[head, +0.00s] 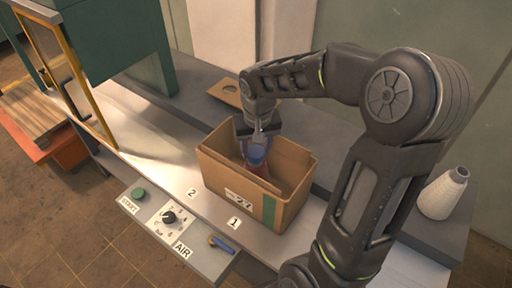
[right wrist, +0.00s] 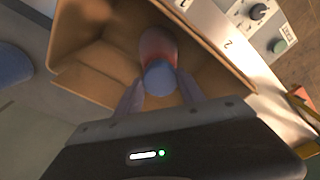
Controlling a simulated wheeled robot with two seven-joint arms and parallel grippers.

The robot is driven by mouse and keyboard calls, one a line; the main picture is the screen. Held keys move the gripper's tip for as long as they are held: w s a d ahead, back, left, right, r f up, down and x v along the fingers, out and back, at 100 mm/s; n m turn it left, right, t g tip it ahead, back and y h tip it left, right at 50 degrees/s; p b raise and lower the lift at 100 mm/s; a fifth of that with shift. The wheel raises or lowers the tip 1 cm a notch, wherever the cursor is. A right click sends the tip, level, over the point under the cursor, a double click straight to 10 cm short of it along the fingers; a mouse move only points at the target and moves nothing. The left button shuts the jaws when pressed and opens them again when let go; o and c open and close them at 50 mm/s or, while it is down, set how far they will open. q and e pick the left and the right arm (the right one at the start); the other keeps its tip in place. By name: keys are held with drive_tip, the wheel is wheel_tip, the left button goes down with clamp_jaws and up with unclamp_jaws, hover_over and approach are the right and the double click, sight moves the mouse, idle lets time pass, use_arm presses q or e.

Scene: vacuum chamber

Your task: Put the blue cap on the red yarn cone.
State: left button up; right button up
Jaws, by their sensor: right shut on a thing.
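The red yarn cone (head: 262,171) stands inside an open cardboard box (head: 285,207); its lower part is hidden by the box wall. It also shows in the right wrist view (right wrist: 158,46). The blue cap (head: 257,155) is at the cone's top end, and shows in the right wrist view (right wrist: 160,78) between my fingers. My right gripper (head: 256,143) reaches down into the box and is shut on the blue cap. I cannot tell whether the cap is seated on the cone or just above it. My left gripper is not in view.
A white yarn cone (head: 444,193) stands at the right on a grey surface. A flat cardboard piece with a hole (head: 226,92) lies behind the box. A control panel (head: 172,219) is in front. The metal bench left of the box (head: 150,150) is clear.

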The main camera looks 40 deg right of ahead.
drive_tip(key=shift+f+b, duration=0.55)
drive_tip(key=shift+f, duration=0.25)
drive_tip(key=o, duration=1.4)
drive_tip(key=shift+r, duration=0.1)
drive_tip(key=shift+r, duration=0.2)
drive_tip(key=r, duration=0.5)
drive_tip(key=s+r, duration=0.1)
drive_tip(key=r, duration=0.1)
drive_tip(key=shift+a+r, duration=0.2)
drive_tip(key=shift+w, duration=0.1)
